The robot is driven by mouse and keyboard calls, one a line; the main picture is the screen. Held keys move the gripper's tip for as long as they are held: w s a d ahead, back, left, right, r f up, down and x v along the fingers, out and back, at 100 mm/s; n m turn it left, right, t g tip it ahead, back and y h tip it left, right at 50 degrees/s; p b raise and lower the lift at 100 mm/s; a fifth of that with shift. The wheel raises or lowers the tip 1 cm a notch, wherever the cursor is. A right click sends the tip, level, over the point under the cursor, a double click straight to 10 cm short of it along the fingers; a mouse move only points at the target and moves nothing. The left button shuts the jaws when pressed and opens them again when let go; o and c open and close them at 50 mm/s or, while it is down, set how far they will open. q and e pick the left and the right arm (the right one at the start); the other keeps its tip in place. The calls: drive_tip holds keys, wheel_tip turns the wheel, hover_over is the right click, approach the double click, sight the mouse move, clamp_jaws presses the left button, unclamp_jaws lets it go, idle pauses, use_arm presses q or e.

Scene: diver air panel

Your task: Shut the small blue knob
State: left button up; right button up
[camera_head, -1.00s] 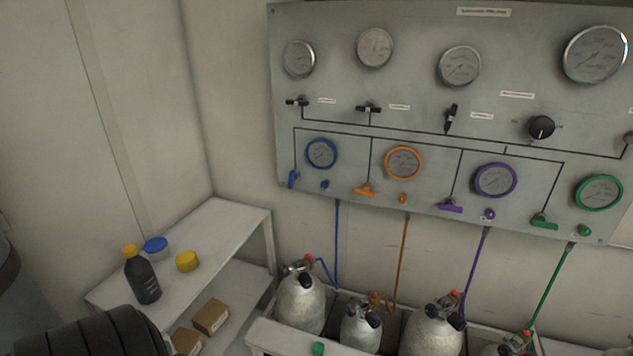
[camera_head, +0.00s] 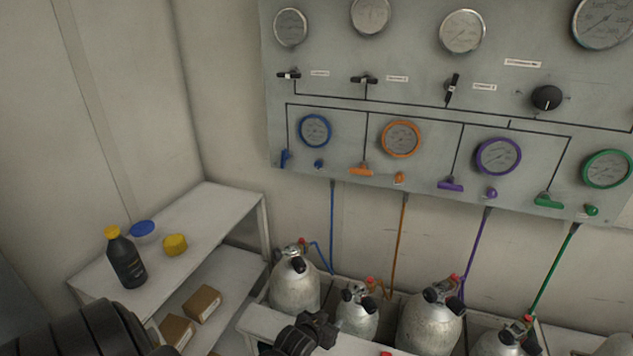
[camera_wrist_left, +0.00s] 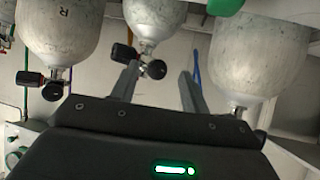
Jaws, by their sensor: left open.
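The small blue knob (camera_head: 318,163) sits on the grey panel (camera_head: 430,110), just below the blue-rimmed gauge (camera_head: 314,131). A blue lever (camera_head: 285,158) is to its left. My left gripper (camera_head: 322,326) is at the bottom of the head view, in front of the gas cylinders and well below the knob, with nothing seen between it and the knob. In the left wrist view its two grey fingers (camera_wrist_left: 160,78) are apart and empty, with cylinders beyond them. The knob does not show in the wrist view. My right gripper is not in view.
Several grey cylinders (camera_head: 294,290) with black valves stand in a white rack below the panel. Coloured hoses (camera_head: 332,225) run up to the panel. A white shelf (camera_head: 190,225) at left holds a dark bottle (camera_head: 125,262), and boxes (camera_head: 202,304) lie below.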

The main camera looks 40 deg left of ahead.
use_arm(q)
drive_tip(key=w+a+r+n+t+y, duration=0.1)
drive_tip(key=w+a+r+t, duration=0.2)
drive_tip(key=r, duration=0.4)
drive_tip(key=w+a+r+n+t+y, duration=0.2)
drive_tip(key=w+a+r, duration=0.25)
drive_tip(key=r, duration=0.35)
drive_tip(key=n+t+y+b, duration=0.2)
drive_tip(key=n+t+y, duration=0.2)
drive_tip(key=y, duration=0.2)
approach(318, 167)
drive_tip(key=p+x, duration=0.3)
drive_tip(key=x, duration=0.5)
drive_tip(key=shift+a+r, duration=0.1)
drive_tip(key=shift+r, duration=0.1)
drive_tip(key=shift+w+a+r, duration=0.1)
drive_tip(key=shift+w+a, duration=0.1)
drive_tip(key=shift+w, duration=0.2)
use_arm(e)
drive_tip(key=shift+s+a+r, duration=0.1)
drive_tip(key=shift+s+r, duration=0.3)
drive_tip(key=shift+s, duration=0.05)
use_arm(q)
drive_tip(key=c, duration=1)
drive_tip(key=shift+h, duration=0.4)
